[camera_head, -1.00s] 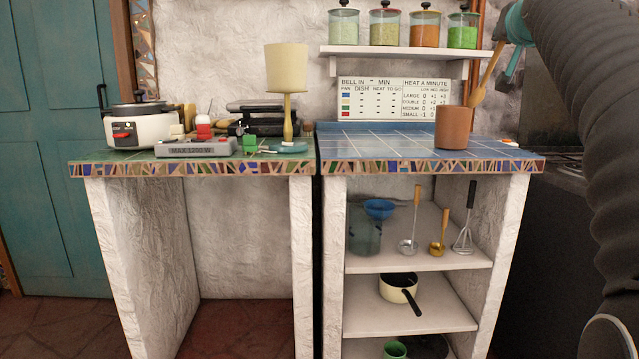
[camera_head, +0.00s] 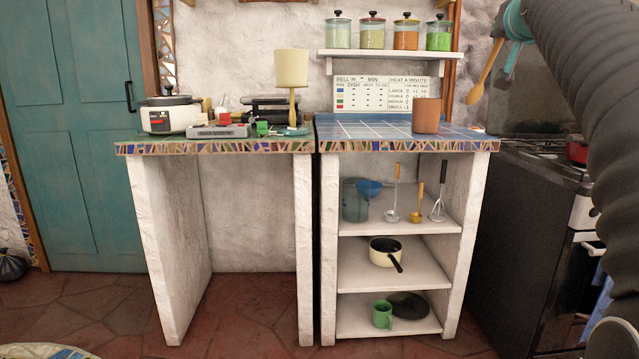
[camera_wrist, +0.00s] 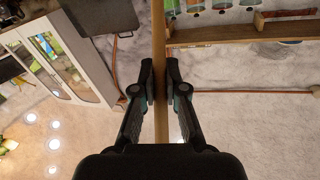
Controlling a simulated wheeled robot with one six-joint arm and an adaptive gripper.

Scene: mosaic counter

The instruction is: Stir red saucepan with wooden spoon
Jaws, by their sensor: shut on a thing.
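My gripper (camera_wrist: 160,78) is shut on the handle of the wooden spoon (camera_wrist: 160,38) in the wrist view; the handle runs upright between the fingers. In the head view the spoon (camera_head: 482,82) hangs at the upper right, bowl end down and tilted, in the air right of the brown crock. A red pan-like thing (camera_head: 577,152), perhaps the red saucepan, sits on the black stove at the right. My arm hides most of it, and its inside does not show.
The black stove (camera_head: 530,210) stands right of the blue-tiled counter (camera_head: 365,130). A brown crock (camera_head: 426,116) stands near that counter's right end. A shelf (camera_head: 385,54) with jars hangs above. The green counter at left holds a cooker (camera_head: 170,116) and a lamp-like item (camera_head: 291,68). Floor in front is clear.

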